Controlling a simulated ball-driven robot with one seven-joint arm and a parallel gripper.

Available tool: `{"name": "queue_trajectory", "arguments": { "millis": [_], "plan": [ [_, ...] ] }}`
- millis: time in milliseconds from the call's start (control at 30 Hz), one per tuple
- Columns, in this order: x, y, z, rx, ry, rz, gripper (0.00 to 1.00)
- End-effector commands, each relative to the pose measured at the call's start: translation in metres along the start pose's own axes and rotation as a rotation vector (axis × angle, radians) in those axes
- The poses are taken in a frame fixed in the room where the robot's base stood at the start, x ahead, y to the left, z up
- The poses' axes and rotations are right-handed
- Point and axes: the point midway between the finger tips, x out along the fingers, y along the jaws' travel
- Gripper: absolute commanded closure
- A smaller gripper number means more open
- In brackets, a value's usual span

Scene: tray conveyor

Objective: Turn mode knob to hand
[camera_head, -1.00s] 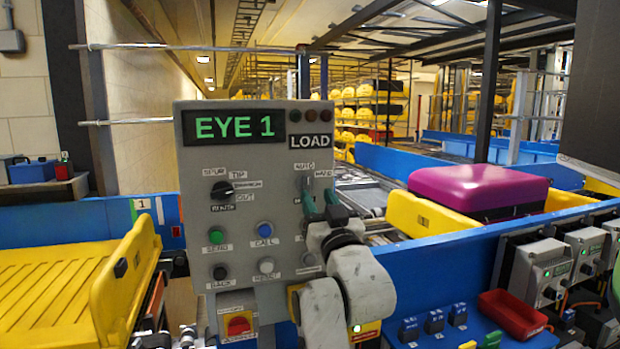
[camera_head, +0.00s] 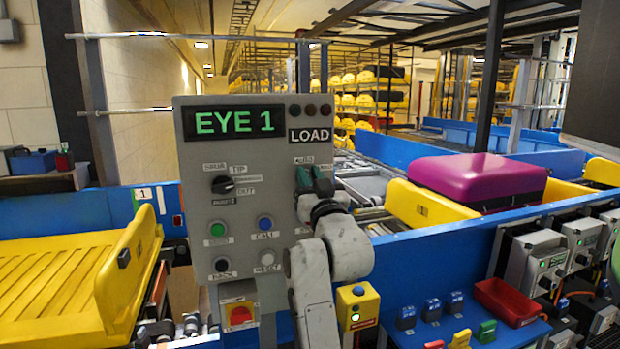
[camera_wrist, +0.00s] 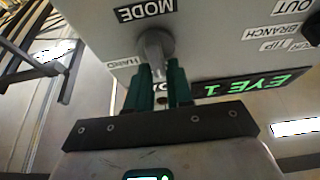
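The grey control panel (camera_head: 275,215) stands in front of me, with a lit "EYE 1" display (camera_head: 235,122) and a "LOAD" plate. The grey mode knob (camera_wrist: 155,48) shows in the wrist view below the "MODE" label (camera_wrist: 145,11), with the "HAND" label (camera_wrist: 125,62) at its left. My gripper (camera_wrist: 159,82) has its green fingertips on both sides of the knob's handle, with little gap, and looks shut on it. In the head view my gripper (camera_head: 313,180) is at the panel's upper right and covers the knob; which position the knob points to is hard to tell.
A black selector knob (camera_head: 222,185) and several push buttons are left of my arm on the panel. A red-and-yellow switch (camera_head: 239,315) is below. A yellow tray (camera_head: 428,209) bears a purple case (camera_head: 478,180) at right. A yellow button box (camera_head: 357,307) is beside my arm.

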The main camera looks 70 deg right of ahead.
Motion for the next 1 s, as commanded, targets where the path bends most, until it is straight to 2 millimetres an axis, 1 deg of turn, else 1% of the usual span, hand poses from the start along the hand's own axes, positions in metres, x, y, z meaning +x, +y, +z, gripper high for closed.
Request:
{"name": "queue_trajectory", "arguments": {
  "millis": [33, 200, 467, 667, 833, 1000],
  "plan": [
    [-0.0001, 0.0000, 0.0000, 0.000, 0.000, 0.000, 0.84],
    [-0.0001, -0.0001, 0.0000, 0.000, 0.000, 0.000, 1.00],
    [-0.0003, -0.0001, 0.0003, 0.002, 0.000, 0.001, 1.00],
    [-0.0008, -0.0004, 0.0021, 0.038, -0.001, 0.014, 1.00],
    [-0.0014, 0.0000, 0.0035, 0.118, 0.001, 0.047, 1.00],
    [-0.0020, 0.0013, 0.0049, 0.247, 0.002, 0.098, 1.00]
  ]
}}
